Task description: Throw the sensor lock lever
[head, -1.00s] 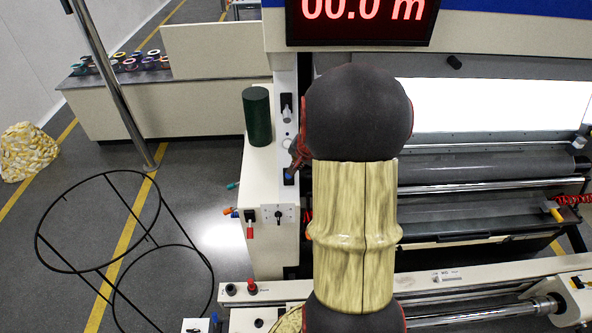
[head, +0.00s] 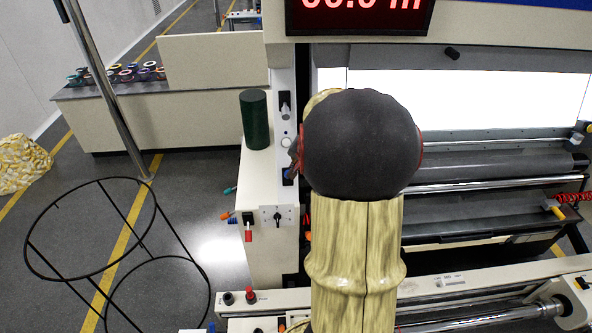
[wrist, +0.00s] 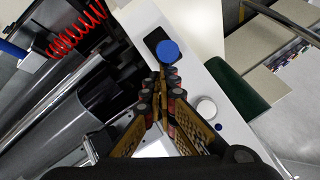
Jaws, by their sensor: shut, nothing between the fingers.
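A lever with a round blue knob (wrist: 168,51) stands on a black plate on the white machine panel in the wrist view. The blue knob also shows small in the head view (head: 288,174), low on the upright white strip. No label is readable, so I cannot confirm it is the sensor lock lever. My gripper (wrist: 161,78) is shut and empty, its tips close beside the knob. Whether they touch it I cannot tell. In the head view my arm hides most of the gripper, with only a dark part of it (head: 295,155) showing.
A white round button (wrist: 206,108) and a dark green cylinder (head: 255,120) are close by. Another black-plated switch (head: 285,105) sits higher on the strip. A red-handled lever (head: 248,232) and a rotary switch (head: 278,216) are lower. A black wire frame (head: 92,228) stands on the floor.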

